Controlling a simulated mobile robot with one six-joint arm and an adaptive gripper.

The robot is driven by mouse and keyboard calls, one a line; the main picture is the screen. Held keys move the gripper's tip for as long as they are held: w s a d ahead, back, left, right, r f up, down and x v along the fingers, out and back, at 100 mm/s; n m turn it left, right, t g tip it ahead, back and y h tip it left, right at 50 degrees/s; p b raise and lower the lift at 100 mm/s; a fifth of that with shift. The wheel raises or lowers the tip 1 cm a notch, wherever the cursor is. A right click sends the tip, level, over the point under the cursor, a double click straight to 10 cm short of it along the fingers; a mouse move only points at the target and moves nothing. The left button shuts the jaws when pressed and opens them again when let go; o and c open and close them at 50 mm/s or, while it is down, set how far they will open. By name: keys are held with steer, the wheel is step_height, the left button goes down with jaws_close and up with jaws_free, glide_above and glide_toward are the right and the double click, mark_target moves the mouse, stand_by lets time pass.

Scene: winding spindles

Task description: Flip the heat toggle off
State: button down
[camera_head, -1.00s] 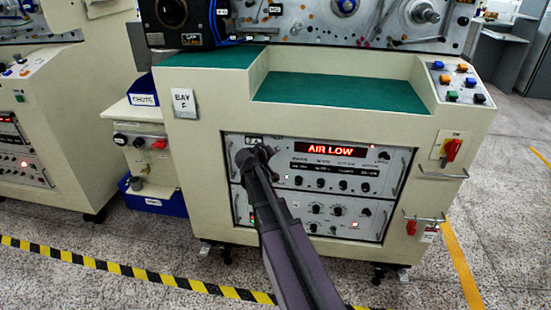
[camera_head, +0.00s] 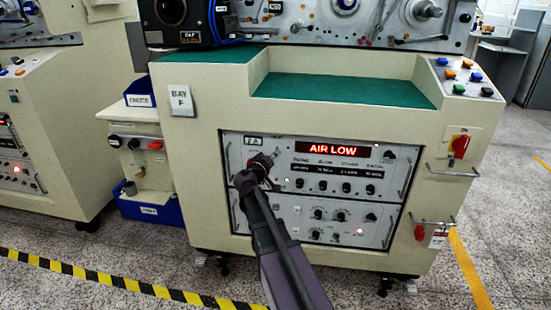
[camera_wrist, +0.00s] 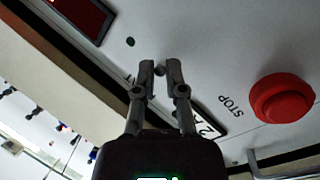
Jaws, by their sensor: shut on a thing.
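The rack's upper panel (camera_head: 390,188) has a red "AIR LOW" display (camera_head: 331,149), a row of black knobs and a "2 A" plate (camera_head: 253,140). My gripper (camera_head: 264,164) is at the panel's upper left, below that plate. In the wrist view, my gripper (camera_wrist: 161,66) has its fingertips close together around a small toggle tip (camera_wrist: 160,70). The fingers hide most of the toggle, and no "HEAT" label is readable. I cannot tell which way the toggle is set. A red STOP button (camera_wrist: 282,98) is to the right of the fingers.
A lower panel (camera_head: 375,229) with knobs sits under the upper one. Metal handles (camera_head: 407,175) flank the panels. A red switch (camera_head: 460,146) and red valve handle (camera_head: 419,232) are at the right. A blue bin (camera_head: 150,210) stands left.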

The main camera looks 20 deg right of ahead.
steer(key=c, duration=0.7)
jaws_free()
steer(key=shift+a, duration=0.1)
steer(key=v, duration=1.1)
steer(key=shift+s+a, duration=0.3)
